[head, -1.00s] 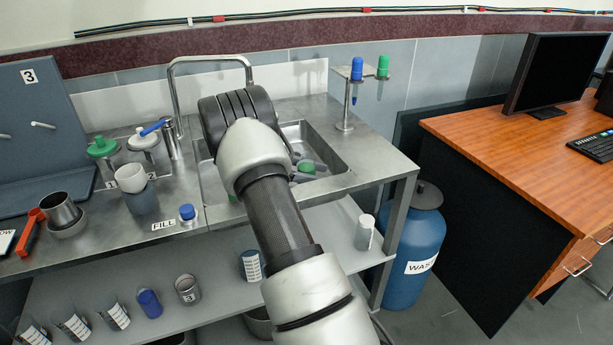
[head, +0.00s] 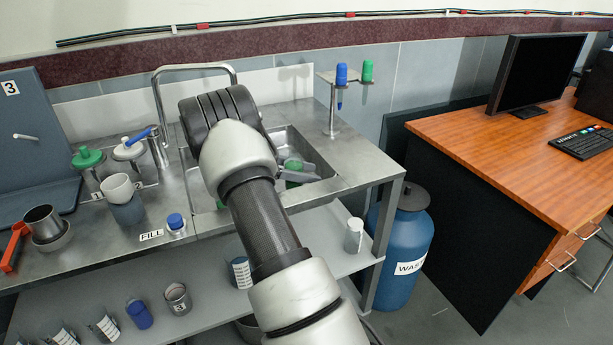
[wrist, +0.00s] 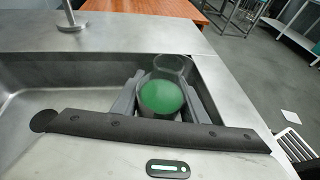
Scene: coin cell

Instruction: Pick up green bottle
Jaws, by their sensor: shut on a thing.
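The green bottle (wrist: 161,97) sits between the two grey fingers of my gripper (wrist: 161,90) in the wrist view. Its round green face is toward the camera, and a clear, glassy part shows beyond it. My gripper (head: 299,174) is shut on it at the right end of the sink. In the head view the green bottle (head: 293,171) shows only partly, between the fingers. My arm hides much of the sink, and I cannot tell whether the bottle touches the sink floor.
The steel sink (head: 331,174) has raised walls close to my gripper. A stand (head: 333,105) with blue and green capped tubes is behind it. A faucet (head: 196,68) arches at the back left. A blue waste drum (head: 408,245) and wooden desk (head: 500,150) are at right.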

